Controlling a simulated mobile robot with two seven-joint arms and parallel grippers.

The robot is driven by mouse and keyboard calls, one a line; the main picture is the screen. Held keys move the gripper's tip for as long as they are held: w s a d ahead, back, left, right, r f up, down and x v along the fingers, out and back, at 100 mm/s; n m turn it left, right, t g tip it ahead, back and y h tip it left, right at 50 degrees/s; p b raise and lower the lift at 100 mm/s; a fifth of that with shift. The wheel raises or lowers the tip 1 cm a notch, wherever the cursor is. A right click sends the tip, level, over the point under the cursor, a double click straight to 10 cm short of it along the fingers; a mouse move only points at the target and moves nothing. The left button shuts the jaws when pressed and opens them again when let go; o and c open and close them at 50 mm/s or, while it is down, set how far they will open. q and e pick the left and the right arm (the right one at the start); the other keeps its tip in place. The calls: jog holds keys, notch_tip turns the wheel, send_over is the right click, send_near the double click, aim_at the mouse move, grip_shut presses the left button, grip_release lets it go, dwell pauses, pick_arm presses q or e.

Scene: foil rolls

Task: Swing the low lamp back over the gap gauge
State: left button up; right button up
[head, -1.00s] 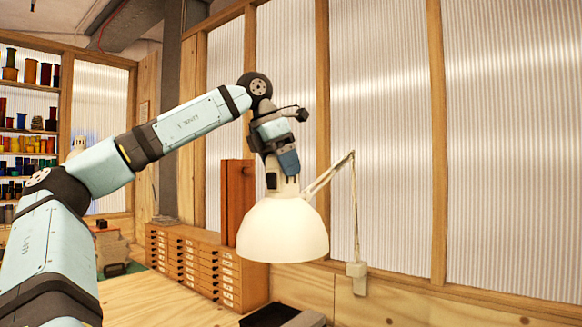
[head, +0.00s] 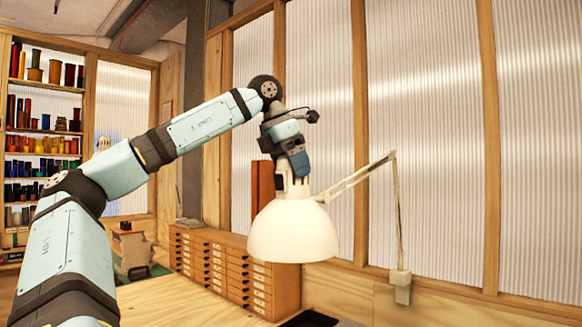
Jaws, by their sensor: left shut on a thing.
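The lamp (head: 293,232) has a cream dome shade that hangs mouth-down, joined by a thin jointed arm (head: 355,178) to a bracket low on the wall at the right. My left gripper (head: 294,168) points down from above and is shut on the neck at the top of the lamp shade; its fingertips are partly hard to make out. Below the shade, a dark flat thing (head: 308,318) shows at the bottom edge, cut off by the frame; I cannot tell if it is the gap gauge. My right gripper is not in view.
A wooden cabinet of small drawers (head: 225,268) stands behind the lamp, with a reddish-brown upright piece (head: 262,185) on it. A bare wooden bench top (head: 175,305) lies at the lower left. Shelves of coloured rolls (head: 42,130) stand at the far left.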

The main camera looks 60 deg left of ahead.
pick_arm(q)
jog(key=shift+a+r, duration=0.2)
jog(key=shift+r, duration=0.1)
jog(key=o, duration=1.3)
jog(key=shift+s+a+f, duration=0.1)
jog(key=shift+a, duration=0.1)
jog(key=shift+a+f, duration=0.2)
jog(key=shift+d, duration=0.1)
jog(key=shift+d, duration=0.1)
jog(key=v, duration=1.4)
